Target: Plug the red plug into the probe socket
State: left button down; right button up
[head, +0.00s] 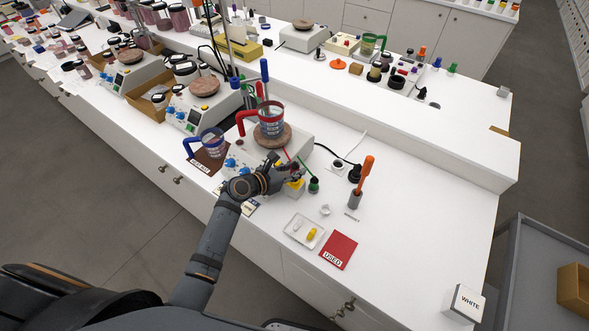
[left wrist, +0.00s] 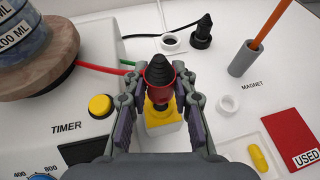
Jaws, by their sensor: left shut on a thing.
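My left gripper (head: 296,174) is shut on the red plug (left wrist: 160,93), a red body with a dark ribbed cone; the gripper also shows in the left wrist view (left wrist: 159,100). A red lead (left wrist: 122,72) runs to it from the left. A small white block with yellow (left wrist: 158,118) shows between the fingers, beyond the plug; I cannot tell whether they touch. A round white socket with a dark hole (left wrist: 174,42) lies farther back, apart from the plug; it also shows in the head view (head: 338,165). No readable label marks it as the probe socket. My right gripper is not in view.
A black plug (left wrist: 203,30) stands beside the white socket. A green plug (head: 314,186) is close to the left gripper. The hotplate with a beaker (head: 271,125) is to the left. A magnet holder (head: 355,201), white tray (head: 290,228) and red USED card (head: 338,250) are to the right.

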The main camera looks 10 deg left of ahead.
pick_arm(q)
jog(key=shift+p, duration=0.35)
dwell(0.7)
jog(key=shift+r, duration=0.1)
jog(key=shift+p, duration=0.35)
dwell(0.4)
jog(key=shift+p, duration=0.3)
jog(key=shift+f+b, duration=1)
jog(key=shift+f, duration=0.45)
